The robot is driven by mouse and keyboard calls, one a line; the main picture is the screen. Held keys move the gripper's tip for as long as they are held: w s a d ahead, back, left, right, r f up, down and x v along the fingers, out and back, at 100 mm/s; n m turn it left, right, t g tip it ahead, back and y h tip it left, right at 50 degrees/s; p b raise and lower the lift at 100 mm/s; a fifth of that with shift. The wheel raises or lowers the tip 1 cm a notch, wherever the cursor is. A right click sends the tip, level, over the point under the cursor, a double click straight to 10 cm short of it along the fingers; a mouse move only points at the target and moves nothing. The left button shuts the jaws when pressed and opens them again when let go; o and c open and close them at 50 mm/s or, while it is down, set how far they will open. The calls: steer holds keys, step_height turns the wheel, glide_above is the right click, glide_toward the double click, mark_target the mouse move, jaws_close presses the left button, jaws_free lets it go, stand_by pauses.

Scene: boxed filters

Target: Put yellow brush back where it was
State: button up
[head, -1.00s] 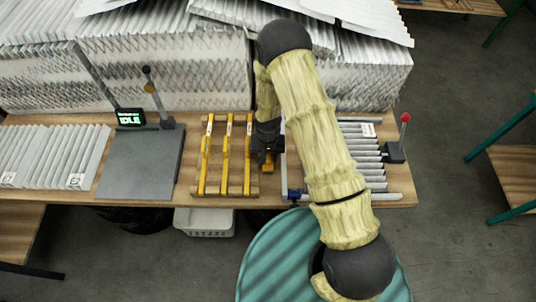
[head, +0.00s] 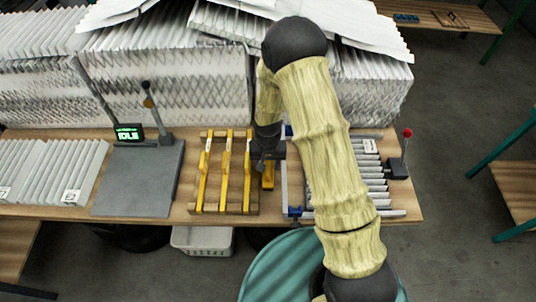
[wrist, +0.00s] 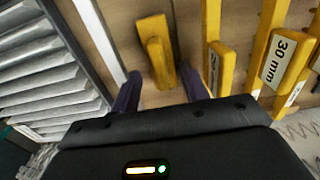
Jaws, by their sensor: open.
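The yellow brush (head: 268,176) rests on the wooden table, just right of the wooden rack (head: 206,210) with its upright yellow pieces. In the wrist view the brush (wrist: 156,50) is a yellow block with a raised grip, lying between a white rail and the yellow rack pieces. My gripper (head: 267,155) is above and behind the brush in the head view. In the wrist view my gripper (wrist: 170,88) has its two dark fingers spread wide, one toward each side of the brush's near end, with visible gaps.
A white rail (head: 284,185) with blue clamps and a stack of grey filters (head: 375,180) stand to the right. A grey plate (head: 135,185) with an IDLE display (head: 128,133) is left of the rack. Large white filter stacks (head: 165,80) fill the back.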

mark_target(269, 168)
steer(key=shift+r+b, duration=1.05)
steer(key=shift+r, duration=2.3)
steer(key=shift+d+r, duration=0.1)
steer(key=s+d+r+t, duration=0.2)
steer(key=s+d+r, duration=1)
steer(key=d+r, duration=0.1)
steer(key=shift+s+d+r+t, duration=0.2)
steer(key=shift+s+r+t, duration=0.1)
steer(key=shift+r, duration=0.2)
steer(key=shift+w, duration=0.1)
steer(key=shift+f, duration=0.15)
steer(key=b+x, duration=0.2)
steer(key=s+b+x, duration=0.1)
steer(key=b, duration=0.1)
steer(key=shift+w+f, duration=0.1)
steer(key=shift+f, duration=0.4)
